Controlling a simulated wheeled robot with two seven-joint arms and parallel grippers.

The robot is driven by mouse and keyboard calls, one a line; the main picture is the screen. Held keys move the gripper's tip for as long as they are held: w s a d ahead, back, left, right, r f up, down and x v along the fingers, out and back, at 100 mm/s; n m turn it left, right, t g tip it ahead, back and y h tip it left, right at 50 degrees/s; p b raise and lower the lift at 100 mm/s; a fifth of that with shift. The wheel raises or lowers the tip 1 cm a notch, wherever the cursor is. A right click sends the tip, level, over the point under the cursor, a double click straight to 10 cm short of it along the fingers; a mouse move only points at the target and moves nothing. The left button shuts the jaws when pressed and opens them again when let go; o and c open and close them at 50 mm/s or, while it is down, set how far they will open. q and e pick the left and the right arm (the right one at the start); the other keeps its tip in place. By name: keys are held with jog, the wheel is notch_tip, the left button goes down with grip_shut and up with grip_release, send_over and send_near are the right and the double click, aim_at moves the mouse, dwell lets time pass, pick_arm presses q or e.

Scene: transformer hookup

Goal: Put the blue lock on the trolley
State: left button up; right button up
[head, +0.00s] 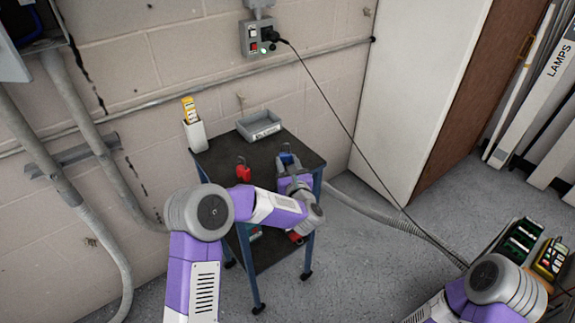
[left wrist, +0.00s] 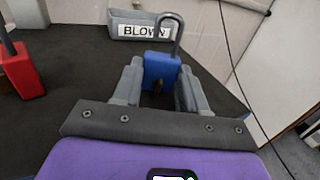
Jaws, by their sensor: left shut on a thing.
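The blue lock (left wrist: 160,69) has a grey shackle pointing up and sits between the fingers of my left gripper (left wrist: 160,88), which is shut on it. In the head view the left gripper (head: 288,168) is over the right part of the trolley's dark top (head: 213,161), and the blue lock (head: 287,159) shows only in part. The lock is at or just above the top; whether it touches is hard to tell. My right arm is at the lower right of the head view, with its gripper not in view.
A red lock (head: 243,172) stands on the trolley top left of the gripper. A grey bin (head: 259,126) labelled BLOWN and a white holder (head: 195,135) with a yellow item stand along the back. A cable hangs from the wall socket box (head: 258,37), passing right of the trolley.

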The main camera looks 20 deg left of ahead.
pick_arm(q)
jog(key=o, duration=1.2)
jog(key=shift+f, duration=0.1)
